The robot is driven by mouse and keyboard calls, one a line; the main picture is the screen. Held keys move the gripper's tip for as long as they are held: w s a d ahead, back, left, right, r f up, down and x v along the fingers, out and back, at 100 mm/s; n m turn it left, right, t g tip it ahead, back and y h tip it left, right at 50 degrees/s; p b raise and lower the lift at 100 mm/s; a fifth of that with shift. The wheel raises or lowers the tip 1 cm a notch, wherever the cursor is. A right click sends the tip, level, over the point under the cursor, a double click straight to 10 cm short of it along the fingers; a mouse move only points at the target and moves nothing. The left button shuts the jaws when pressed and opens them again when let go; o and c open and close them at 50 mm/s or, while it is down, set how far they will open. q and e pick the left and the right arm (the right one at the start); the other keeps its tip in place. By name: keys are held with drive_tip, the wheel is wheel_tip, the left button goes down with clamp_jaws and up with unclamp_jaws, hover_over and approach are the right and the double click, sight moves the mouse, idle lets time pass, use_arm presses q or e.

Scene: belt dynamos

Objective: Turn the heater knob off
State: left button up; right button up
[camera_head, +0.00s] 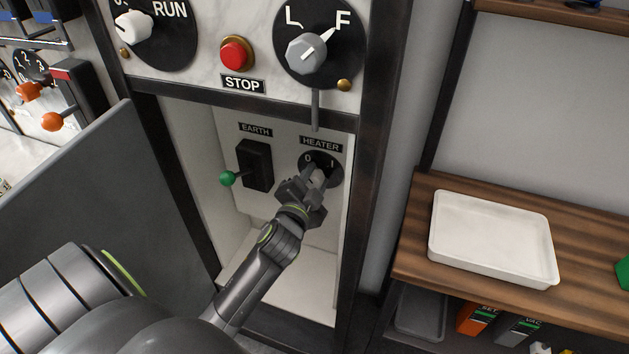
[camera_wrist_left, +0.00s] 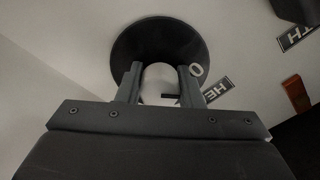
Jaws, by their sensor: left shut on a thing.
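The heater knob (camera_head: 319,174) is pale and sits on a round black dial (camera_head: 333,168) marked 0 and I, under the HEATER label (camera_head: 320,144), inside an open recess. My left gripper (camera_head: 312,183) is shut on the knob and covers much of it in the head view. In the left wrist view the two fingers (camera_wrist_left: 160,90) stand on either side of the white knob (camera_wrist_left: 158,78), with the 0 mark just beside one finger. A short dark mark shows on the knob, but I cannot tell which position it points to. My right gripper is out of view.
The EARTH switch (camera_head: 255,165) with a green-tipped lever is left of the dial. A grey open door (camera_head: 90,190) stands at the left. A red STOP button (camera_head: 236,53) and a grey selector knob (camera_head: 306,53) are above. A white tray (camera_head: 490,240) lies on the wooden shelf at right.

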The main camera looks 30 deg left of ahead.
use_arm(q)
drive_tip(key=shift+f+n, duration=0.15)
drive_tip(key=shift+n, duration=0.45)
drive_tip(key=o, duration=1)
drive_tip(key=shift+c, duration=0.2)
drive_tip(key=v, duration=1.7)
drive_tip(key=shift+s+d+p, duration=0.15)
drive_tip(key=shift+s+p, duration=0.05)
drive_tip(key=shift+p, duration=0.15)
